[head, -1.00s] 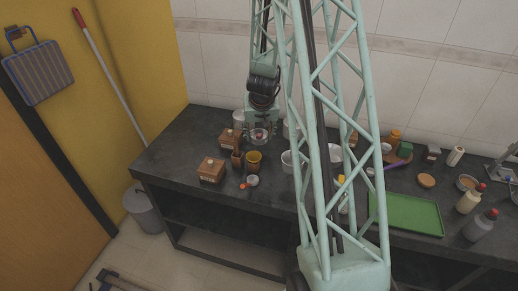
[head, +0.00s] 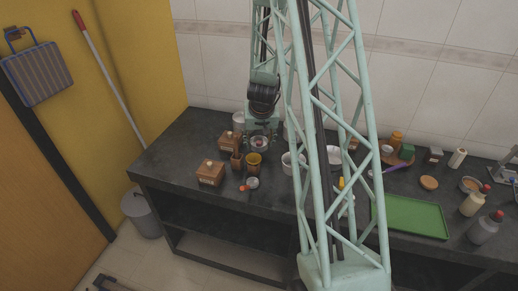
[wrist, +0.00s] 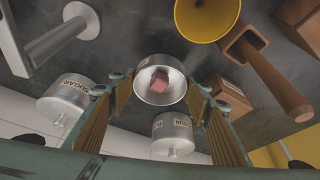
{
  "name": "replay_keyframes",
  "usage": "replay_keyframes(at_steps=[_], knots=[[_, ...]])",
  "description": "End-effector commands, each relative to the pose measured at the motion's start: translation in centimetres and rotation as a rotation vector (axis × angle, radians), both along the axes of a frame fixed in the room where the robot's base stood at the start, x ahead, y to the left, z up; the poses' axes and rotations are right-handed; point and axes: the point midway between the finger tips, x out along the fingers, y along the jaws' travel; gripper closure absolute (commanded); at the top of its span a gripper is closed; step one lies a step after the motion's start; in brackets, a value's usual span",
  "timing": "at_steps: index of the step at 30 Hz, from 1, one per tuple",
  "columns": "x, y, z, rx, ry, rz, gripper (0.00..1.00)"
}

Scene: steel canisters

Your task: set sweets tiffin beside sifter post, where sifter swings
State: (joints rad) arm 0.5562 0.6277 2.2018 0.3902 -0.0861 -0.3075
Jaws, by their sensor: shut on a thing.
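The sweets tiffin (wrist: 148,93) is an open round steel bowl with a pink sweet inside. In the wrist view it sits between the fingers of my gripper (wrist: 158,86), which is shut on it. A steel fitting (wrist: 62,40) with a thick rod, at upper left in the wrist view, may be the sifter post. I cannot identify it surely. My arm's lattice hides part of the counter in the head view.
A SUGAR canister (wrist: 68,97) and a second steel canister (wrist: 172,132) stand close to the tiffin. The counter's left end (head: 165,158) is bare. A green tray (head: 410,217) lies right.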

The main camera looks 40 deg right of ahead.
Motion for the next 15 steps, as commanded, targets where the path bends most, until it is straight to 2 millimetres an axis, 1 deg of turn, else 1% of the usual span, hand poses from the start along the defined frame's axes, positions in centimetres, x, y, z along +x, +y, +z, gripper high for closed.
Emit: replay_keyframes(at_steps=[1,9,15], knots=[[0.0,0.0,-0.6,0.000,0.000,0.001,0.66],[0.0,0.0,-2.6,-0.001,0.000,0.002,0.66],[0.0,0.0,-3.1,-0.001,-0.001,0.001,0.66]])
